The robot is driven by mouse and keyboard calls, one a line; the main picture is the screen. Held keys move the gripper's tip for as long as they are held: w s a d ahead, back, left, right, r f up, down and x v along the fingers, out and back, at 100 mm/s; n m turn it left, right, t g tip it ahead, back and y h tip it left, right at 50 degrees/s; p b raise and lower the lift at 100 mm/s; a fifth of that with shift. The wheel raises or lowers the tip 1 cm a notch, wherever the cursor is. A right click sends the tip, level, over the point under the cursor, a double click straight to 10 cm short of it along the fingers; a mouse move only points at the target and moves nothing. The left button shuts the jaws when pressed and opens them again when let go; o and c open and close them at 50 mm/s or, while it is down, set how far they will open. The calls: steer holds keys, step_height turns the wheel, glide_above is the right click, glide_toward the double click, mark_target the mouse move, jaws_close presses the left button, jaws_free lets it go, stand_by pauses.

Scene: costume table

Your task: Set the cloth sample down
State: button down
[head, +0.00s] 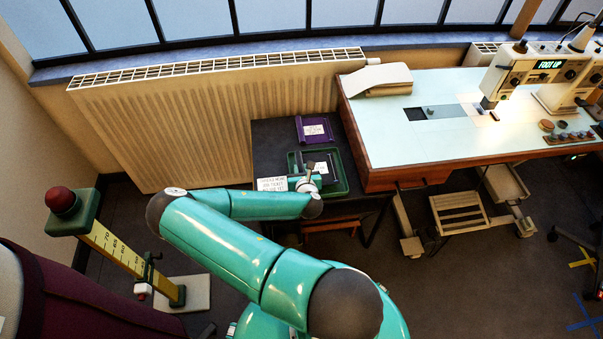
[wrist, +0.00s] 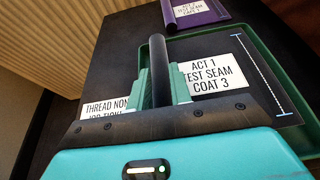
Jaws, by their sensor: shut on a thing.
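The cloth sample is a dark sheet with a white label reading "ACT 1 TEST SEAM COAT 3" and a thick black rolled edge (wrist: 158,58). In the head view the dark sample (head: 328,160) is over the green tray (head: 344,186), within its rim. The tray's green wall also shows in the wrist view (wrist: 148,52). My gripper (wrist: 160,88) is shut on the rolled edge, one teal finger on each side. In the head view my gripper (head: 309,183) is at the tray's left front. Whether the sample touches the tray floor is hard to tell.
A purple sample (head: 312,134) with a white label lies behind the tray on the small black table (head: 272,140). A white ticket card (head: 271,184) is left of my gripper. A radiator (head: 220,115) stands behind; the pale sewing table (head: 440,140) is to the right.

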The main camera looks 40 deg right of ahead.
steer(key=shift+f, duration=0.9)
steer(key=shift+f, duration=0.1)
steer(key=shift+f, duration=0.3)
steer(key=shift+a+f, duration=0.1)
steer(key=shift+f, duration=0.2)
